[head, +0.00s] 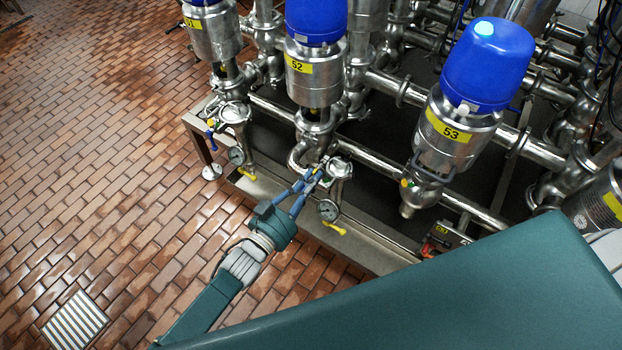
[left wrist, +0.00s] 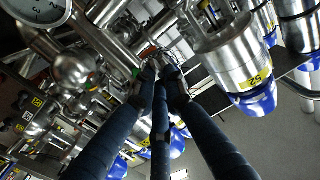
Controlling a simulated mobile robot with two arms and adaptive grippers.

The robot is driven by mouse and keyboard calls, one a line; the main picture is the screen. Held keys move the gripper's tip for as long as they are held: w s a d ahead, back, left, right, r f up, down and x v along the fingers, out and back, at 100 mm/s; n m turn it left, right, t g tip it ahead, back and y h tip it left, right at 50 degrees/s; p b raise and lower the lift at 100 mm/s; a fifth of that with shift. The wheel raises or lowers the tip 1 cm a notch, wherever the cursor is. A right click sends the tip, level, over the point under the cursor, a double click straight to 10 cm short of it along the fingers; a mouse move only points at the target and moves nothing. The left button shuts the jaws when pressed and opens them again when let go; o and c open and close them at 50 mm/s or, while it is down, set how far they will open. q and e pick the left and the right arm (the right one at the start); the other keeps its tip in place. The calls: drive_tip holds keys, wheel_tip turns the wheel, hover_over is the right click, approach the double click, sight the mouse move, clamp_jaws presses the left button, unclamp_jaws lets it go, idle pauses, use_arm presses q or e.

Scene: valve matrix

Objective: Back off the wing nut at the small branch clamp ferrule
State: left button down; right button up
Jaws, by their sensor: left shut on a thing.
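My left gripper (head: 315,177) reaches in from the lower left to the small branch pipework below valve 52. Its blue fingers converge at the small branch clamp ferrule (head: 338,167), shut on a small part there, which I take for the wing nut. The fingers hide most of that nut, and its turn cannot be read. In the left wrist view the dark fingers of the left gripper (left wrist: 160,72) come together at a shiny metal clamp at the upper middle. My right gripper is in neither view.
A pressure gauge (head: 328,210) with a yellow-handled tap (head: 335,228) hangs just right of the fingers. Valve 52 (head: 313,78) and valve 53 (head: 458,130) stand behind and to the right. The tiled floor (head: 90,170) at left is open.

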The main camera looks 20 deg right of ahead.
use_arm(q)
drive_tip(key=shift+f, duration=0.1)
idle(0.3)
drive_tip(key=c, duration=1.8)
unclamp_jaws()
drive_tip(key=shift+a, duration=0.1)
drive_tip(key=v, duration=1.2)
